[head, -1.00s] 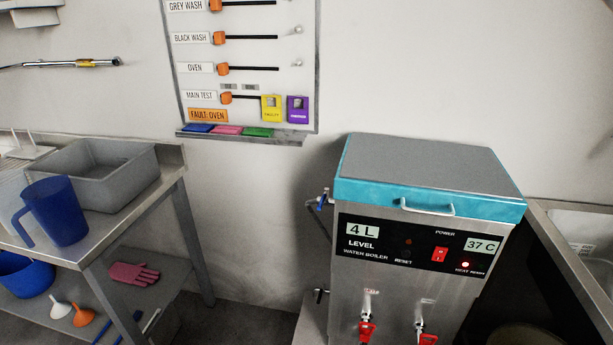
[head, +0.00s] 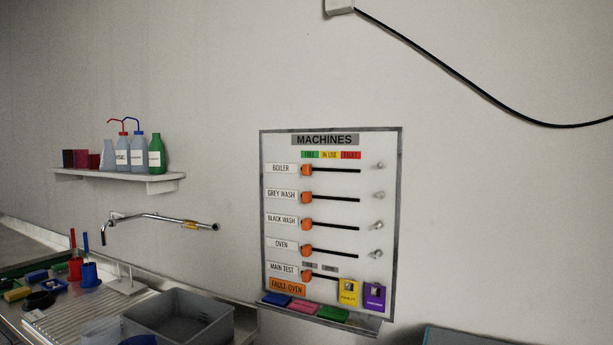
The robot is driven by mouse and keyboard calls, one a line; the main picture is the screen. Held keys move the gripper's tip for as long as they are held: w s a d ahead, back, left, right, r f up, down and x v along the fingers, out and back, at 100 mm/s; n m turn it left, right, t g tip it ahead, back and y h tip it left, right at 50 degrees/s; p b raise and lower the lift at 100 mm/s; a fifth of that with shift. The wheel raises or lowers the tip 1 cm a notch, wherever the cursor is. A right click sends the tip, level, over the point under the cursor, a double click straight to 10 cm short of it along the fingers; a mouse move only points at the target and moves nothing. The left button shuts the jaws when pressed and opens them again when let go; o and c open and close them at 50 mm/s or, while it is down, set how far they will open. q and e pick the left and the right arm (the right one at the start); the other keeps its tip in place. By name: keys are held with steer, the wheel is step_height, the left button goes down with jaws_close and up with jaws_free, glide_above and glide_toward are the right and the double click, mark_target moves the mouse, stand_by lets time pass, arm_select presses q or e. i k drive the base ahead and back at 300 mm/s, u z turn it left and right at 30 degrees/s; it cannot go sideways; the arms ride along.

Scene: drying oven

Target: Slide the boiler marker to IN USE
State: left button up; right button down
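The MACHINES board (head: 330,263) hangs on the wall right of centre in the head view. Its top row is labelled BOILER, and the orange boiler marker (head: 306,170) sits at the left end of that row's black slot (head: 338,171). Above it are coloured headings: green at left, a yellow IN USE heading (head: 329,155) in the middle, red FAULT at right. The boiler marker stands roughly under the green heading. The markers of the rows below also sit at the left ends of their slots. Neither gripper is in view.
Below the board a ledge (head: 362,324) holds coloured blocks, with yellow and purple tags (head: 374,295) above its right part. At left are a shelf (head: 150,184) of bottles, a wall tap (head: 160,218) and a grey basin (head: 180,318). The wall around the board is clear.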

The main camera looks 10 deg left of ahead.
mark_target(306, 167)
steer(key=k, duration=0.6)
steer(key=z, duration=0.85)
steer(key=i, duration=1.65)
steer(key=u, duration=0.5)
